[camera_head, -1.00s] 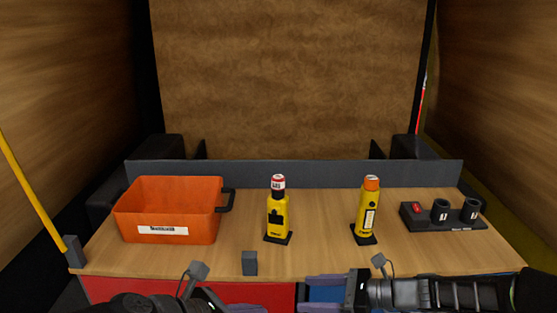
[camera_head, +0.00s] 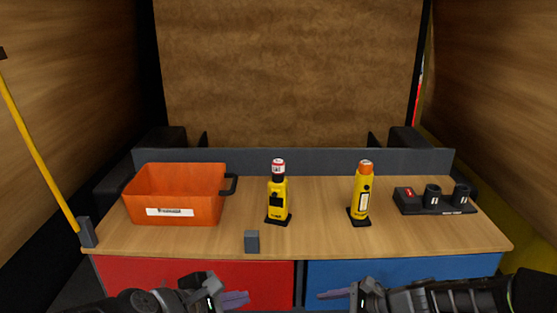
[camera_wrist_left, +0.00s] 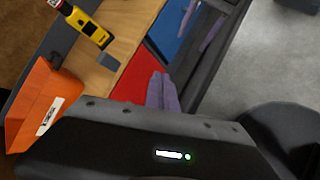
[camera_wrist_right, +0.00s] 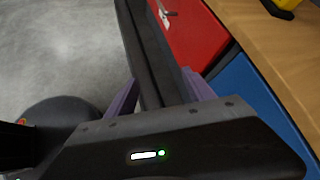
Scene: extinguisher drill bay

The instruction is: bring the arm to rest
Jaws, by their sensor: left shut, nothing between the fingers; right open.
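My left gripper (camera_head: 234,300) is shut and empty, low in front of the red part of the bench front. Its purple fingers lie together in the left wrist view (camera_wrist_left: 163,92). My right gripper (camera_head: 335,294) is in front of the blue part of the bench front, pointing left toward the left gripper. In the right wrist view its purple fingers (camera_wrist_right: 160,95) stand apart with nothing held; a dark bar shows between them. Both grippers are below the bench top (camera_head: 330,240), apart from each other.
On the bench stand an orange bin (camera_head: 180,195), a yellow device with a red-and-white top (camera_head: 278,198), a yellow device with an orange cap (camera_head: 361,197), a black holder with two cups (camera_head: 435,202) and a small grey block (camera_head: 252,241). A yellow pole (camera_head: 40,155) rises at left.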

